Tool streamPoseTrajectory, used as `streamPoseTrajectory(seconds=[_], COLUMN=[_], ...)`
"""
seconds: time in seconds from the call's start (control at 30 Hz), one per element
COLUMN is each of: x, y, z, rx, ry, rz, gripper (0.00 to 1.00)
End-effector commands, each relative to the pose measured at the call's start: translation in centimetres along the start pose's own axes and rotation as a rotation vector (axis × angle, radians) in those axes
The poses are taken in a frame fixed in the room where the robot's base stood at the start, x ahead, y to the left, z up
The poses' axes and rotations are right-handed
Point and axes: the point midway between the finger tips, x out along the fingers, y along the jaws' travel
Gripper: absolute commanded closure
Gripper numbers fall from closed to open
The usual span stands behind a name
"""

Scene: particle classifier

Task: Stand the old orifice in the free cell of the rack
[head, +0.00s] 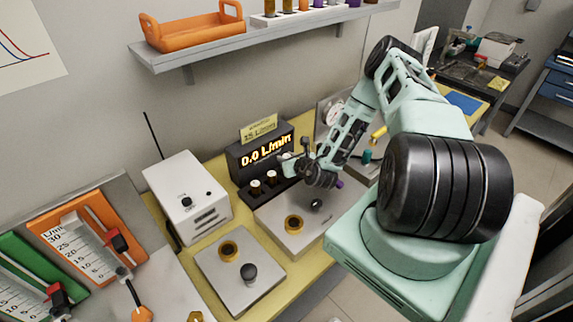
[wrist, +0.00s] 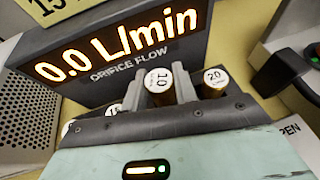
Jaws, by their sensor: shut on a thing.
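My gripper (head: 291,168) is in front of the dark flow display, at the right part of the low black rack (head: 252,197). In the wrist view its fingers (wrist: 164,92) are shut on a small brass orifice (wrist: 158,98) with a white top marked 10. The orifice looks roughly upright; its lower end is hidden, so I cannot tell whether it touches the rack. Another orifice marked 20 (wrist: 215,79) stands just right of the fingers. Two white-topped orifices (head: 255,187) stand in the rack left of my gripper. The rack's cells under my gripper are hidden.
The display (head: 262,155) reads 0.0 L/min close behind the rack. A shelf (head: 200,51) hangs above.

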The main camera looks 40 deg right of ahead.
Motion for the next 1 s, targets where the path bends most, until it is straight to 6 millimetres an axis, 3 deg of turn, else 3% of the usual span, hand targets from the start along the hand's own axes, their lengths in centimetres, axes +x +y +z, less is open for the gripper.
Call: streamPoseTrajectory(seconds=[0.23,0.67,0.7,0.77,1.0], x=[1.1,1.4,1.4,1.4,1.4], y=[0.1,0.1,0.1,0.1,0.1], z=[-2.8,-3.5,-3.5,-3.4,-3.4], rx=[0.001,0.0,0.0,0.0,0.0], ry=[0.0,0.0,0.0,0.0,0.0], rz=[0.0,0.001,0.002,0.001,0.001], gripper=[0.98,0.98,0.66,0.5,0.5])
